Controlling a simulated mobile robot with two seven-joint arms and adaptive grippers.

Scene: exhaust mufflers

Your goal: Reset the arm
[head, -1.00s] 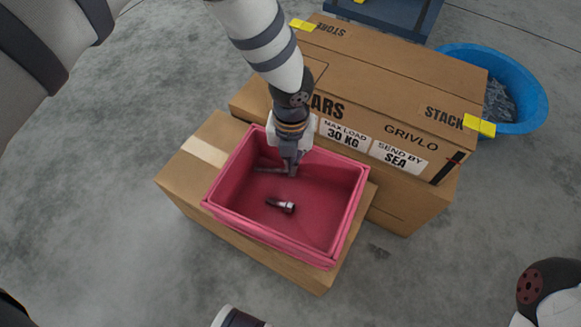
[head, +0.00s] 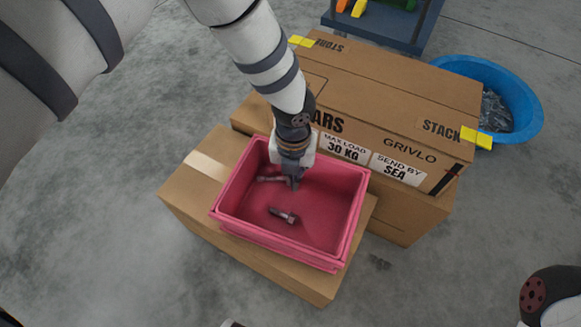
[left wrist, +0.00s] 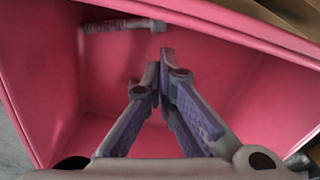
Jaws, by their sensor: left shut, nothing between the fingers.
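My left gripper (head: 294,186) is inside the pink crate (head: 226,222), its fingers pointing down. Its fingertips meet in the left wrist view (left wrist: 161,58), with nothing between them. A dark bolt-like metal part (head: 284,216) lies on the crate floor, just in front of the gripper. A second metal part (head: 270,179) lies left of the gripper, near the crate's back wall, partly hidden by the gripper. One such part shows at the top left of the left wrist view (left wrist: 121,27), apart from the fingers.
The crate stands on a cardboard box (head: 195,190). A larger stacked carton (head: 400,105) rises close behind it. A blue tub (head: 530,120) of metal pieces is at the right, and a blue cart (head: 375,32) at the back. Grey floor is free at left and front right.

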